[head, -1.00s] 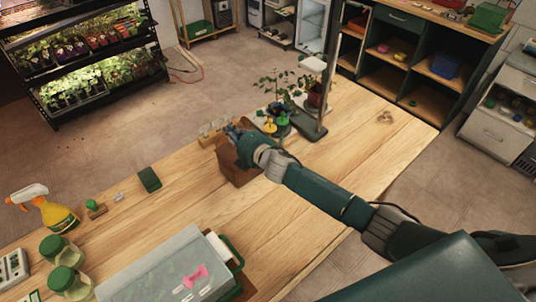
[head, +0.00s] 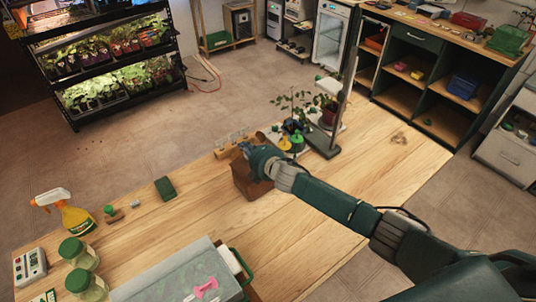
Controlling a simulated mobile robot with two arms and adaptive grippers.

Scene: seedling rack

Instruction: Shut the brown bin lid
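The brown bin (head: 246,183) stands on the wooden table, right of the table's middle and near its far edge. My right gripper (head: 241,151) is at the top of the bin, reaching in from the right. Its fingers and wrist cover most of the bin's top, so I cannot tell how far the lid is open or whether the fingers touch it. The fingers are too small and dark to show whether they are open or shut. My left gripper is not in view.
Just behind the bin are small glass jars (head: 231,139) and potted seedlings by a dark stand (head: 322,145). A green block (head: 166,188), a spray bottle (head: 72,215) and a grey box (head: 178,272) are to the left. The table right of my arm is clear.

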